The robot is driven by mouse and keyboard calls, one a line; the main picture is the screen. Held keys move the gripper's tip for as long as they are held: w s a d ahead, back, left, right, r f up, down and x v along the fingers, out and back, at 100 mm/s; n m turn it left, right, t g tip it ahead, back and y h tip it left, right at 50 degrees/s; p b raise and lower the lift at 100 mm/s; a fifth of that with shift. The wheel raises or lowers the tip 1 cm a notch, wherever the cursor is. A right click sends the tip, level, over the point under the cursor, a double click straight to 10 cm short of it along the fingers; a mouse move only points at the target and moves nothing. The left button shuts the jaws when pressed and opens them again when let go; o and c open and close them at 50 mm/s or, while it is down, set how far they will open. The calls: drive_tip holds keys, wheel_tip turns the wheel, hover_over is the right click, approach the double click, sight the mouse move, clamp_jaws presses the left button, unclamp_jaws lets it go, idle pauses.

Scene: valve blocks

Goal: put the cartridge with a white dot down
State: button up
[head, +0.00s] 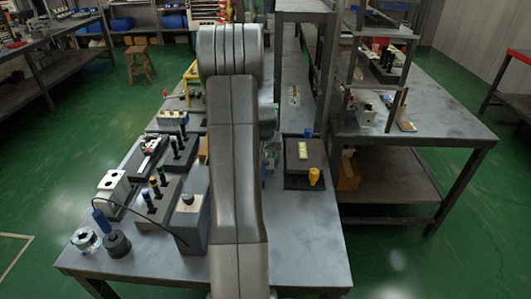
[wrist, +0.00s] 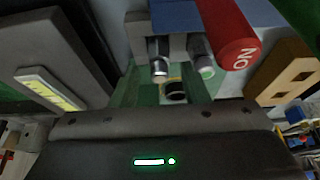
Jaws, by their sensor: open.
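In the wrist view my gripper (wrist: 163,88) is seen from its dark body, with its green-edged fingers apart. A short dark cylinder with a pale rim (wrist: 175,89) shows between the fingers; I cannot tell whether it is a cartridge or touches them. Two silver cylinders stand just beyond, a left one (wrist: 159,62) and a right one (wrist: 204,58). No white dot can be made out. In the head view my arm hides the gripper. Dark cartridges with coloured bands (head: 156,185) stand in a block (head: 157,205) left of my arm, and plain black ones (head: 180,140) behind them.
The table's front right is clear.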

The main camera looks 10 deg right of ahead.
drive_tip(key=shift+r, duration=0.4)
drive_tip(key=v, duration=1.2)
drive_tip(key=shift+r, duration=0.15)
drive_tip(key=x, duration=1.3)
drive_tip(key=shift+s+f, duration=0.2)
drive_tip(key=shift+f, duration=0.05)
drive_tip(key=shift+r, duration=0.2)
